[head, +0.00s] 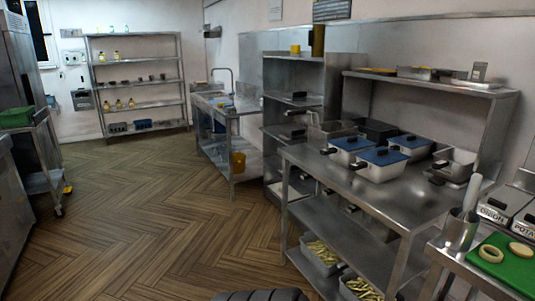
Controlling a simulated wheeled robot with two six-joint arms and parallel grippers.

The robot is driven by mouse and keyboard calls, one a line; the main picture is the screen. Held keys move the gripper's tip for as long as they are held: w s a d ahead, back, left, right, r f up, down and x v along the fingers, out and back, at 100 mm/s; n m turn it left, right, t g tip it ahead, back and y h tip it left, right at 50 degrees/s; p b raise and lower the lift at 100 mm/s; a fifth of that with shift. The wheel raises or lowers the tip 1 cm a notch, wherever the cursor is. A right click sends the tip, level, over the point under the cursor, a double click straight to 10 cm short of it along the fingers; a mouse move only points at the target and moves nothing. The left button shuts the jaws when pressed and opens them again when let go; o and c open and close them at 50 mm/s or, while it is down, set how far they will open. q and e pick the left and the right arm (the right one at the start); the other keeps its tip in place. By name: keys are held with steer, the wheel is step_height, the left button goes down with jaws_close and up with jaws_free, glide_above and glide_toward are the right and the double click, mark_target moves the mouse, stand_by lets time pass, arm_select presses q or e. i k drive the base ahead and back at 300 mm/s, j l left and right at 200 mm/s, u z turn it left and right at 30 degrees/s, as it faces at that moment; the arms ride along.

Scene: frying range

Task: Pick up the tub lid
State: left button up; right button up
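One blue lid (383,156) is on the front tub (382,172). Another blue lid (351,142) is on the left tub (342,157), and a third blue lid (410,141) is on the right tub (414,154). Which one the task means I cannot tell. Neither of my grippers is in view.
The steel table (325,170) also holds a wire basket (330,130) and a pan (455,163). Tubs of fries (322,250) sit below. A green board (505,265) with onion rings is at lower right. The wooden floor (160,210) at left is clear.

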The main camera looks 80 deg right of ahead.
mark_target(353, 143)
steer(key=l+z, duration=0.1)
steer(key=z, duration=0.35)
steer(key=l+z, duration=0.1)
steer(key=z, duration=0.35)
steer(key=l+z, duration=0.1)
steer(key=z, duration=0.35)
steer(key=l+z, duration=0.1)
steer(key=z, duration=0.4)
